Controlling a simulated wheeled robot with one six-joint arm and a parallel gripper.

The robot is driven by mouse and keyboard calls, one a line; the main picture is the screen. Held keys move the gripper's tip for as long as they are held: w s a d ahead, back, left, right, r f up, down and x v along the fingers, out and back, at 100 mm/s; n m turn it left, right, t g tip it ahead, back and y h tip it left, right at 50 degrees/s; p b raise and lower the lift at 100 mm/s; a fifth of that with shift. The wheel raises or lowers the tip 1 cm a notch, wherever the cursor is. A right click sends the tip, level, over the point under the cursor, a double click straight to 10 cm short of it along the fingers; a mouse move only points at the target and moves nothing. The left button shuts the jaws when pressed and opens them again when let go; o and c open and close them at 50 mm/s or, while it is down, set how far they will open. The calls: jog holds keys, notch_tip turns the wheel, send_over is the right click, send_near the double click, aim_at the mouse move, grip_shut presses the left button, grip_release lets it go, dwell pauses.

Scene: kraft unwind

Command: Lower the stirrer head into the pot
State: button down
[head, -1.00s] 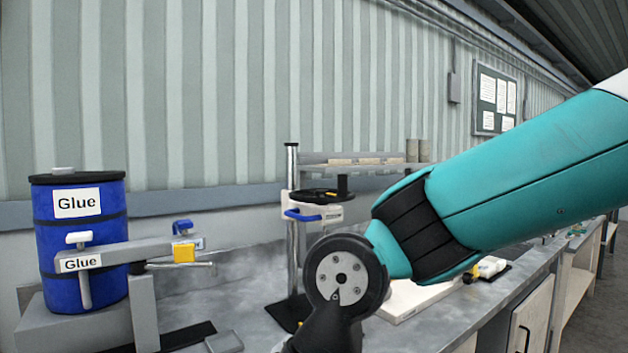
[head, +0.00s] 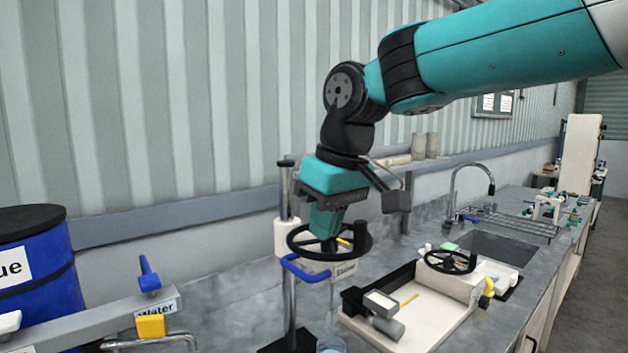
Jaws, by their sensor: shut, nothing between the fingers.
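The stirrer head (head: 346,269) is a pale block labelled "Stirrer", mounted on an upright metal post (head: 291,312). A black handwheel (head: 364,242) lies level on top of it and a blue lever (head: 303,272) sticks out at its left. A thin rod hangs below the head. The rim of a clear vessel with pale blue contents, perhaps the pot (head: 331,346), shows under it, cut off by the bottom edge. My gripper (head: 327,243) is shut and points down at the handwheel, its tip within the wheel's outline. I cannot tell whether it touches.
A pale tray-like unit with a second black handwheel (head: 450,262) stands to the right. A sink (head: 495,247) and tap (head: 455,190) lie beyond it. A blue drum (head: 40,290) and a grey bar labelled "Water" (head: 110,312) are at the left.

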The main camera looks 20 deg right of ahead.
notch_tip(320, 180, up, 9)
jog(key=m+p, duration=0.1)
jog(key=p, duration=0.2)
send_over(307, 243)
jog(key=s+d, duration=0.1)
jog(key=s, duration=0.3)
jog(key=shift+t+h, duration=0.3)
jog(key=shift+h, duration=0.1)
jog(key=p+x, duration=0.1)
jog(key=x, duration=0.5)
jog(key=p+x, duration=0.2)
jog(key=x, duration=0.3)
jog(key=shift+w+d+f, duration=0.15)
jog(key=shift+w+f, duration=0.05)
jog(key=shift+f, duration=0.15)
jog(key=shift+f+p, duration=0.45)
jog(key=shift+f, duration=0.4)
notch_tip(307, 243, down, 15)
jog(key=b, duration=1.1)
jog(key=shift+f, duration=0.2)
jog(key=shift+s+f, duration=0.1)
jog(key=shift+s, duration=0.05)
